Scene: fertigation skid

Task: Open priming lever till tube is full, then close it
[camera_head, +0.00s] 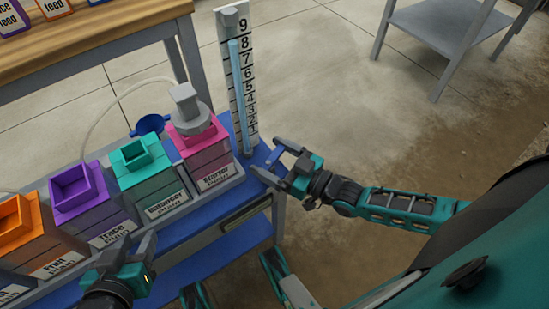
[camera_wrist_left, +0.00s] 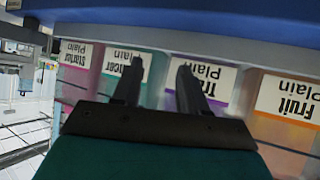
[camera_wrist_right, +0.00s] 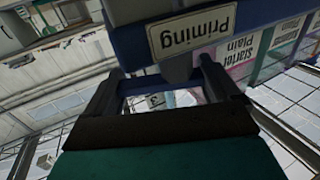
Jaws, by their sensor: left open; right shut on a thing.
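The priming lever (camera_head: 274,158) is a blue piece at the right end of the blue skid. My right gripper (camera_head: 268,160) is shut on it, one finger on each side. In the right wrist view the lever lies between the fingers under the "Priming" label (camera_wrist_right: 192,28). The upright tube (camera_head: 240,95) stands at the skid's right end against a numbered white scale (camera_head: 250,85). A pale blue column in it reaches about the 8 mark; whether this is liquid or the tube itself is hard to tell. My left gripper (camera_head: 136,247) is open and empty before the bins.
A grey capped fitting (camera_head: 190,110) with a hose sits on the pink bin.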

